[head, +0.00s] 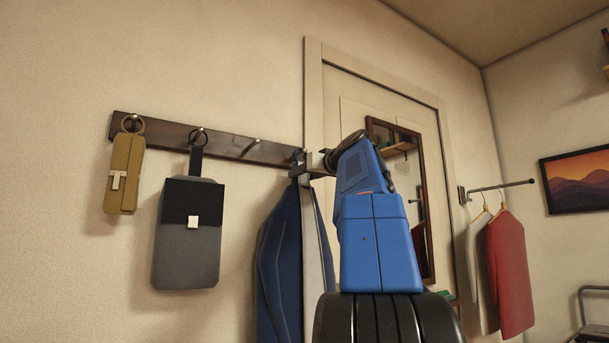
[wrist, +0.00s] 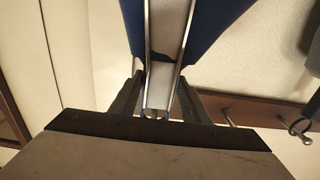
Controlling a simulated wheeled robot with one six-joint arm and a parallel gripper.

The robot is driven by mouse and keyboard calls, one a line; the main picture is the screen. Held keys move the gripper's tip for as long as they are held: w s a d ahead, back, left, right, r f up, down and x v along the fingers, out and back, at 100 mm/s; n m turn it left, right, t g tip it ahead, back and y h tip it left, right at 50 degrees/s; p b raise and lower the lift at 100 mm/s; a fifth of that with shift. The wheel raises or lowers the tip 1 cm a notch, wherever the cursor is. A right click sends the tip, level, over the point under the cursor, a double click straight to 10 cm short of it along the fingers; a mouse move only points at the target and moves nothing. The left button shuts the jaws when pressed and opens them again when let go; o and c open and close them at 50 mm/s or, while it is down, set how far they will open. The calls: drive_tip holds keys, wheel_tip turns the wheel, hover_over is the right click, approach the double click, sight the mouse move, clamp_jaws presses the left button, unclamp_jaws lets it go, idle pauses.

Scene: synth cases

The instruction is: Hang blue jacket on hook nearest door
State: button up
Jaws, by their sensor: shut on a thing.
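The dark blue jacket (head: 279,262) hangs down below the right end of the dark wooden hook rail (head: 178,132), beside the door (head: 352,92). My gripper (head: 305,168) is at the jacket's top, at the rail's door end, and is shut on it. In the wrist view the gripper's two dark fingers (wrist: 157,95) stand on either side of the jacket's pale middle strip, with blue jacket (wrist: 214,35) on both sides. The hook nearest the door (head: 298,155) is partly hidden by my gripper. I cannot tell whether the jacket's loop is around it.
A tan bag (head: 124,178) and a grey and black bag (head: 187,245) hang on the two left hooks. The third hook (head: 250,147) is empty. A mirror (head: 430,225) is on the door. A red garment (head: 510,275) hangs on a bar farther right.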

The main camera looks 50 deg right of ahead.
idle(0.4)
drive_tip(key=o, duration=1.4)
drive_tip(key=shift+c, duration=0.2)
drive_tip(key=v, duration=1.7)
drive_tip(key=shift+s, duration=0.2)
drive_tip(key=shift+f, duration=0.1)
